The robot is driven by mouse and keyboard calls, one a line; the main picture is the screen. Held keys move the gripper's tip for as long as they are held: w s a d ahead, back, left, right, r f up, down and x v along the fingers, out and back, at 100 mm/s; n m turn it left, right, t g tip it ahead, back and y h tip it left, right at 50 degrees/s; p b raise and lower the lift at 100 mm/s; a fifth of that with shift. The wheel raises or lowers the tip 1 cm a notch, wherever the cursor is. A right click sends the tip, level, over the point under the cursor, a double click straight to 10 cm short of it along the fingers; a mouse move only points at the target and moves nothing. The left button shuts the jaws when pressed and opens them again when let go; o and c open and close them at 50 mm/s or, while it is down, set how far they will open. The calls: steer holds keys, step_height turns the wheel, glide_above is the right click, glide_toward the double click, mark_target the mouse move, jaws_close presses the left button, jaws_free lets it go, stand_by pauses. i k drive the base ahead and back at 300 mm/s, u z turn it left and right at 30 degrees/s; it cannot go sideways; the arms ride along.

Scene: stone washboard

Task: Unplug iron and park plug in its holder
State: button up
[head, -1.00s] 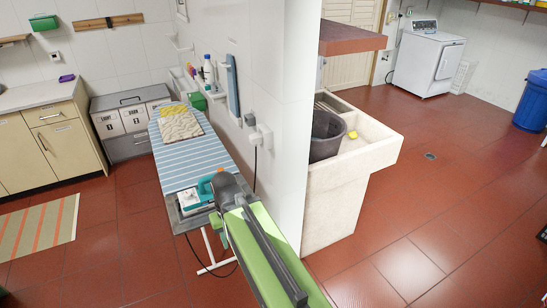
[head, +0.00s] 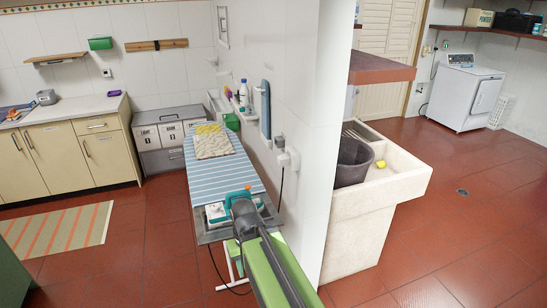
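The teal and white iron (head: 216,212) rests on the grey end of the striped ironing board (head: 217,179). A white plug or socket fitting (head: 284,160) is on the wall right of the board, with a dark cord (head: 281,187) hanging straight down from it. A small grey fitting (head: 279,142) sits just above it; I cannot tell whether it is the holder. My dark gripper (head: 241,207) is at the near end of the board, overlapping the iron in view, below and left of the wall fitting. Its fingertips are hidden, so its opening cannot be told.
The wall edge (head: 345,130) stands close on the right of my arm. Beyond it is a stone washboard sink (head: 380,200) with a grey bucket (head: 354,162). Red floor is free between the striped rug (head: 60,232) and the board.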

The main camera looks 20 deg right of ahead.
mark_target(284, 160)
steer(key=u, duration=0.6)
steer(key=i, duration=1.45)
steer(key=u, duration=0.75)
steer(key=k, duration=0.65)
steer(key=u, duration=0.25)
steer(key=i, duration=0.8)
steer(key=z, duration=0.1)
